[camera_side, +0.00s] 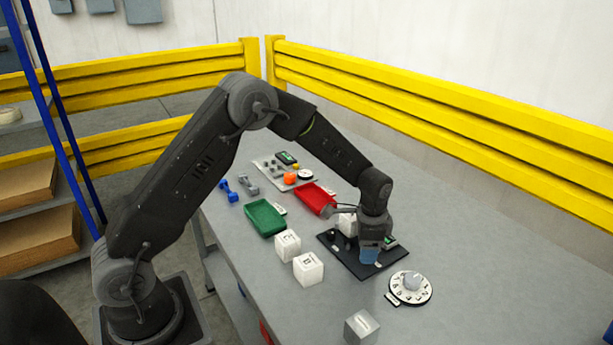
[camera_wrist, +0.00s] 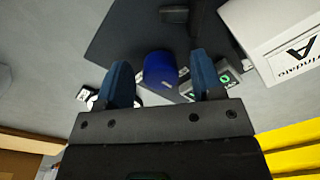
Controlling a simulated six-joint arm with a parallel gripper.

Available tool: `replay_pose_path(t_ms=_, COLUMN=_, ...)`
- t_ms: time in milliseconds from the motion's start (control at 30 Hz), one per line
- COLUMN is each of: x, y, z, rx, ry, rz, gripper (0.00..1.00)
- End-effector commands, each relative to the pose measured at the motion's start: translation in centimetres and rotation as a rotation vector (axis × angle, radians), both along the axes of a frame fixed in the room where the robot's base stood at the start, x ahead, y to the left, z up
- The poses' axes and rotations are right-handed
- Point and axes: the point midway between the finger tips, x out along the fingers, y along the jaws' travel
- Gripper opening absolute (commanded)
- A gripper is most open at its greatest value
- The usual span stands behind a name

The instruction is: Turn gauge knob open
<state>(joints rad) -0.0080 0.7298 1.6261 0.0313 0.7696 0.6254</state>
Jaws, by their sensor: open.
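A black panel (camera_side: 362,269) lies on the grey table at the right of the side view. In the wrist view the panel (camera_wrist: 125,35) carries a blue round knob (camera_wrist: 160,72) and a darker knob (camera_wrist: 175,14). I cannot tell for certain which is the gauge knob. My gripper (camera_side: 370,253) points down over the panel. Its two blue fingers are open in the wrist view (camera_wrist: 161,66), one on each side of the blue knob, with gaps between. In the side view the fingers hide the blue knob. A small display with green digits (camera_wrist: 226,76) is beside the right finger.
A white lettered dial (camera_side: 411,288) is right of the panel. White cubes (camera_side: 308,268), a green tray (camera_side: 265,218) and a red tray (camera_side: 315,198) are to the left. Another small panel (camera_side: 283,171) is farther back. Yellow rails (camera_side: 450,110) stand behind the table. The table's right side is clear.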

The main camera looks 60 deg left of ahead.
Motion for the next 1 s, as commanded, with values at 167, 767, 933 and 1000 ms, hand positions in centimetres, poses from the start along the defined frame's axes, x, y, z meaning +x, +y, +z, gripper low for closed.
replay_pose_path(t_ms=167, x=0.0, y=0.1, z=0.0, rx=0.0, ry=0.0, rz=-0.206, gripper=0.61)
replay_pose_path(t_ms=767, x=0.0, y=0.0, z=7.6, rx=0.001, ry=-0.005, rz=-0.46, gripper=0.61)
replay_pose_path(t_ms=933, x=-0.1, y=-0.1, z=10.8, rx=0.001, ry=-0.005, rz=-0.46, gripper=0.61)
replay_pose_path(t_ms=1000, x=-0.1, y=-0.1, z=12.1, rx=0.001, ry=-0.005, rz=-0.459, gripper=0.61)
